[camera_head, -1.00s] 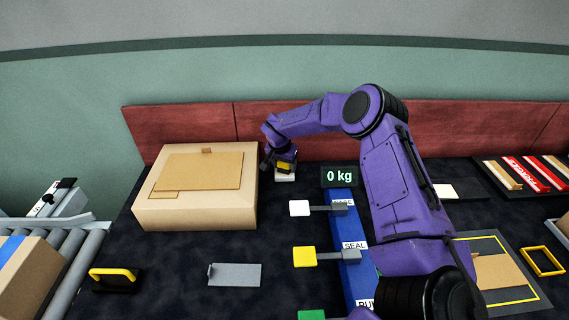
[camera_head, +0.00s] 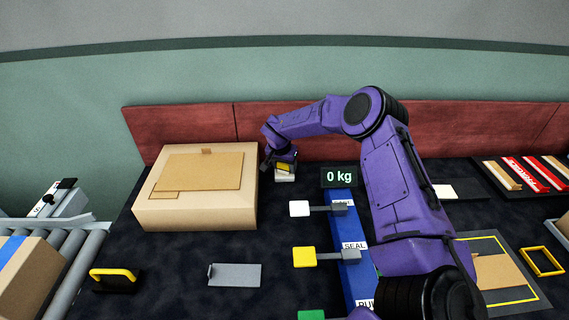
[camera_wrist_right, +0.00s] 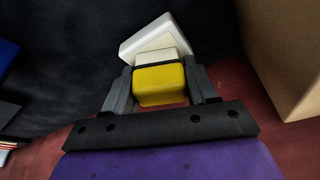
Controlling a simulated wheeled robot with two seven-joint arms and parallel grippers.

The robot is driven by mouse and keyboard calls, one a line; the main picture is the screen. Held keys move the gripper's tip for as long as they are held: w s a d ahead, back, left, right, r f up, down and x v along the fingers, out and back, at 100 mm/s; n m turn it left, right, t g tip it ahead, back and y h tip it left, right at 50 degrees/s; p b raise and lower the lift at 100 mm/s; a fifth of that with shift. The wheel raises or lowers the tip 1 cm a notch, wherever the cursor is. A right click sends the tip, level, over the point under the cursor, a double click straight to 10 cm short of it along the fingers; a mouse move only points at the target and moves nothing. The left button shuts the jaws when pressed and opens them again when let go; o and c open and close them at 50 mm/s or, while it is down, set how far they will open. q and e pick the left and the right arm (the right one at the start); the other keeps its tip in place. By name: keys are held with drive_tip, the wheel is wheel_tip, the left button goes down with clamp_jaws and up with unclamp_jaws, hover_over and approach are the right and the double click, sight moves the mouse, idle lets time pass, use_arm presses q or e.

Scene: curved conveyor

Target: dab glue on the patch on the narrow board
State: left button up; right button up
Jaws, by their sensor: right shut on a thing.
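My right gripper (camera_wrist_right: 158,88) is shut on a yellow block-shaped handle (camera_wrist_right: 160,84), with a white part beyond it. In the head view, the gripper (camera_head: 281,160) is at the back of the table, just right of the large cardboard box. The yellow handle (camera_head: 284,168) is right above a white block (camera_head: 285,178) on the dark table; I cannot tell whether they touch. No narrow board with a patch can be made out for certain. My left gripper is not in view.
The large cardboard box (camera_head: 196,208) stands at left, with flat cardboard on top. A blue panel (camera_head: 362,285) with white, yellow and green paddles is in the middle. A grey plate (camera_head: 238,275) and a yellow-handled black tool (camera_head: 115,278) lie in front. Rollers (camera_head: 78,262) run at far left.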

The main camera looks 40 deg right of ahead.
drive_tip(key=shift+s, duration=0.1)
wheel_tip(320, 180, up, 7)
drive_tip(key=p, duration=0.6)
drive_tip(key=shift+p, duration=0.3)
idle(0.5)
